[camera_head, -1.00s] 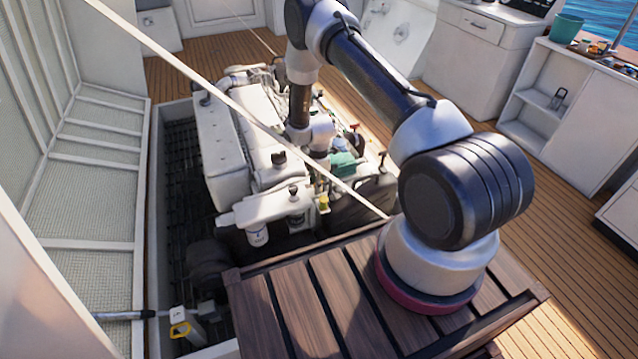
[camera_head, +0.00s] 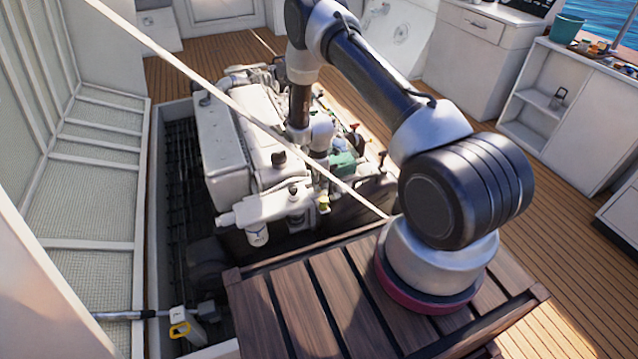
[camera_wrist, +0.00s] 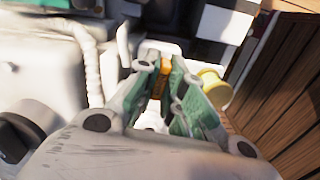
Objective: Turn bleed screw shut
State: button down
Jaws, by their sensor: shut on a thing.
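The bleed screw (camera_wrist: 162,72) shows in the wrist view as a small orange-brass piece between my fingertips. My gripper (camera_wrist: 161,82) is shut on it, with a green-padded finger on each side. The fingers hide its sides and lower part. In the head view my gripper reaches down over the front of the pale engine (camera_head: 235,150); the arm and engine parts hide the screw there.
A yellow round cap (camera_wrist: 212,88) sits close to the right finger in the wrist view. A pale corrugated hose (camera_wrist: 92,65) is on the left. A taut rope (camera_head: 215,90) crosses the head view in front of the arm.

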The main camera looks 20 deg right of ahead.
jog(key=m, duration=0.8)
jog(key=shift+m, duration=0.4)
jog(key=m, duration=0.3)
jog(key=shift+m, duration=2.3)
jog(key=c, duration=1.4)
grip_release()
jog(key=shift+r, duration=0.1)
jog(key=shift+c, duration=0.2)
notch_tip(320, 180, up, 12)
